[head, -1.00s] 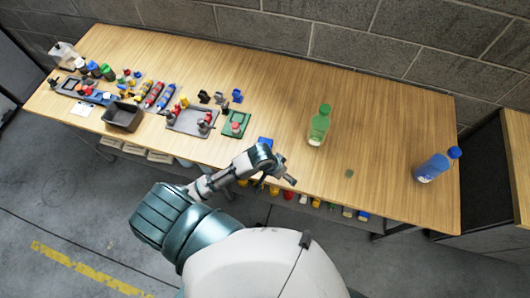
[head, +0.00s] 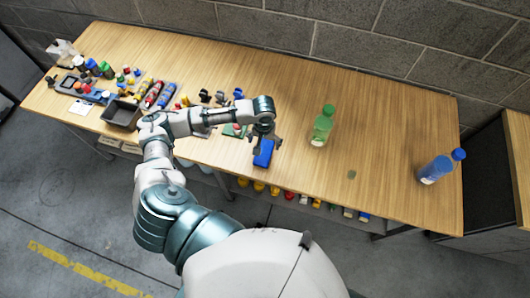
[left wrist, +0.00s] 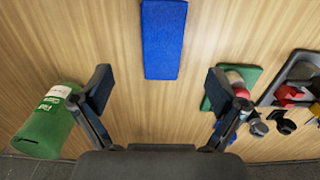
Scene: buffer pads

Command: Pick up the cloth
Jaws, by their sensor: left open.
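The blue cloth (head: 263,153) lies flat near the front edge of the wooden table. My left gripper (head: 266,136) is above the table just behind the cloth, with its fingers apart and empty. In the left wrist view the cloth (left wrist: 163,40) shows as a blue rectangle at the top centre. There the left gripper's fingers (left wrist: 160,90) stand wide apart below it in the picture, not touching it. My right gripper is not in view.
A green bottle (head: 322,125) stands right of the gripper; it also shows in the left wrist view (left wrist: 45,125). A blue bottle (head: 436,168) stands farther right. The table between the bottles is mostly clear.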

